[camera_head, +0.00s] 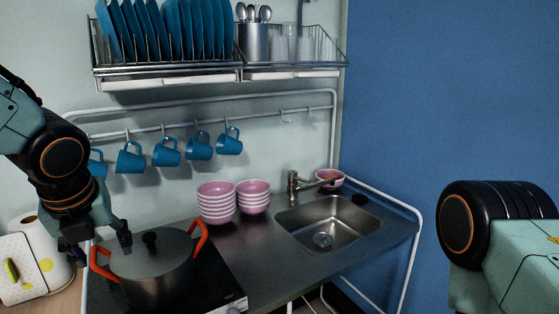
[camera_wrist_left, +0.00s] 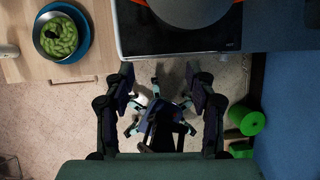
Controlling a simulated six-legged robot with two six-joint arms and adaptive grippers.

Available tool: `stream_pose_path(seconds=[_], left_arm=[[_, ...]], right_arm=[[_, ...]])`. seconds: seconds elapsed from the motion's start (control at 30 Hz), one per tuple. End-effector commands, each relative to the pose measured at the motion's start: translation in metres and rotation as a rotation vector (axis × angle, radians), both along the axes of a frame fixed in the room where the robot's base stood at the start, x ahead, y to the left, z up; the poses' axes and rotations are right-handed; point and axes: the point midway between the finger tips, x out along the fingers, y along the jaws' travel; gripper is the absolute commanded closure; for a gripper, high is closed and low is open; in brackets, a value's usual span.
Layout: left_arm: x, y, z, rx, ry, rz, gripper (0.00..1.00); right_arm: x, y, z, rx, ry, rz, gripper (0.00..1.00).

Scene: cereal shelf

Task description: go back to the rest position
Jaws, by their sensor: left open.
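My left gripper (camera_head: 97,243) hangs at the lower left of the head view, in front of and beside the pot's left part. In the left wrist view the left gripper (camera_wrist_left: 160,82) has its two fingers spread wide apart, with nothing held between them. Below the fingers I see the floor and parts of my own body. My right arm shows only as a dark joint and pale green link at the right edge of the head view; its gripper is not in view.
A lidded pot (camera_head: 160,280) with orange handles stands on the black hob (camera_head: 225,292). Pink bowls (camera_head: 217,203), a sink (camera_head: 330,225) and hanging blue mugs (camera_head: 166,153) are behind. Green cylinders (camera_wrist_left: 248,121) lie on the floor.

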Motion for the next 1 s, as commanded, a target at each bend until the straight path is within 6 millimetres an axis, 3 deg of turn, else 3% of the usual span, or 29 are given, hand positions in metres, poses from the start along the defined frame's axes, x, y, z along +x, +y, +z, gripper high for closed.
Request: stream_pose_path(seconds=[0.37, 0.47, 0.57, 0.77, 0.87, 1.0], left_arm=[[0.024, -0.022, 0.006, -0.286, -0.173, 0.362, 0.44], [0.031, -0.033, 0.008, -0.426, -0.23, 0.517, 0.44], [0.036, -0.045, -0.003, -0.597, -0.265, 0.714, 0.44], [0.037, -0.065, -0.065, -0.917, -0.255, 1.16, 0.44], [0.031, -0.071, -0.111, -1.046, -0.224, 1.41, 0.44], [0.009, -0.074, -0.196, -1.174, -0.176, 1.793, 0.44]], right_arm=[[0.0, 0.0, 0.0, 0.0, -0.001, 0.0, 0.58], [0.0, 0.0, 0.0, 0.0, -0.001, 0.0, 0.58], [0.0, 0.0, -0.004, 0.0, -0.001, 0.0, 0.58], [0.0, 0.0, -0.023, 0.0, 0.0, 0.0, 0.58], [0.0, 0.0, -0.037, 0.0, 0.0, 0.0, 0.58], [0.0, 0.0, -0.061, 0.0, 0.0, 0.0, 0.58]])
